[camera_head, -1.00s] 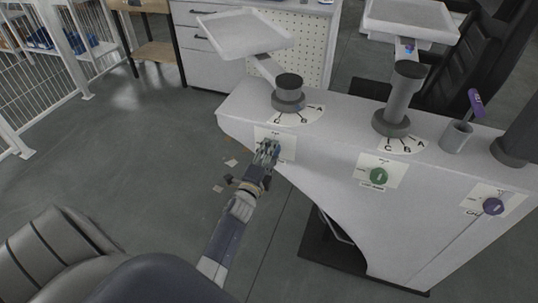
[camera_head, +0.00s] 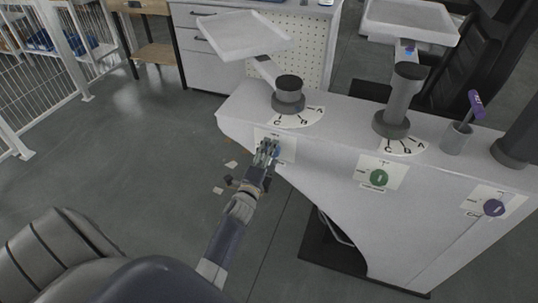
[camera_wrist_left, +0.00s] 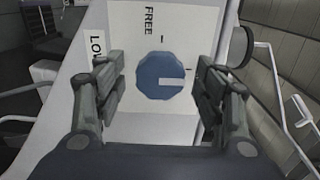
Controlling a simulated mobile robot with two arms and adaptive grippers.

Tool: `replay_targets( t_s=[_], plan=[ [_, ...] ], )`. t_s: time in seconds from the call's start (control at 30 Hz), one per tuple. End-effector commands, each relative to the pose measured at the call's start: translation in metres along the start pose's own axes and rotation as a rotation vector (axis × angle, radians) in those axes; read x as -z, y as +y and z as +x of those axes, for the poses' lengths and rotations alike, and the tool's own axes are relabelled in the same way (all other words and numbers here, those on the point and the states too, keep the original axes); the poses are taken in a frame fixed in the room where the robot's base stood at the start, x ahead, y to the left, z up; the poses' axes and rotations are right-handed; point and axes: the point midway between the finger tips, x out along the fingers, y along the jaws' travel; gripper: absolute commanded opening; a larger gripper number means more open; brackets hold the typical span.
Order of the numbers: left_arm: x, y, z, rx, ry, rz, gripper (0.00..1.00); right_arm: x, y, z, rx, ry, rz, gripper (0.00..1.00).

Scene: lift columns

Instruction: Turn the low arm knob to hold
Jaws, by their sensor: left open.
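The low arm knob (camera_wrist_left: 160,77) is blue and round with a white pointer bar, on a white plate (camera_wrist_left: 130,28) in the left wrist view. The bar points right in that view, near a tick mark. The plate reads FREE by another tick at the top; a partly hidden label beside it begins LO. In the head view a bit of the blue knob (camera_head: 277,152) shows beside my fingers. My left gripper (camera_head: 266,149) is open at the plate; in the wrist view its fingers (camera_wrist_left: 158,72) stand on either side of the knob, with gaps. No right gripper shows.
The white bench carries a green knob (camera_head: 379,177) and a purple knob (camera_head: 493,207) on similar plates farther right. Columns with lettered dials and trays (camera_head: 243,34) stand on top. A cup (camera_head: 456,138) holds a purple-handled tool.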

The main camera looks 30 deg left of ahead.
Motion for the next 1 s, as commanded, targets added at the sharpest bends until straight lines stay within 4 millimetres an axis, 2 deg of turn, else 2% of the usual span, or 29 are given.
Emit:
replay_targets(
  t_s=[0.17, 0.5, 0.7, 1.0],
  plan=[
    [0.0, 0.002, -0.011, -0.002, 0.0, 0.0, 0.64, -0.001, 0.003, 0.0, -0.003, -0.001, -0.001, 0.35],
    [0.0, 0.002, -0.079, -0.004, -0.001, -0.001, 0.64, 0.0, 0.001, 0.0, -0.001, 0.0, 0.001, 0.35],
    [0.0, 0.001, -0.109, -0.002, -0.001, 0.0, 0.64, 0.0, 0.0, 0.0, 0.0, 0.0, 0.001, 0.35],
    [0.0, 0.0, -0.12, 0.0, 0.0, 0.0, 0.64, 0.0, 0.0, 0.0, 0.0, 0.0, 0.001, 0.35]
  ],
)
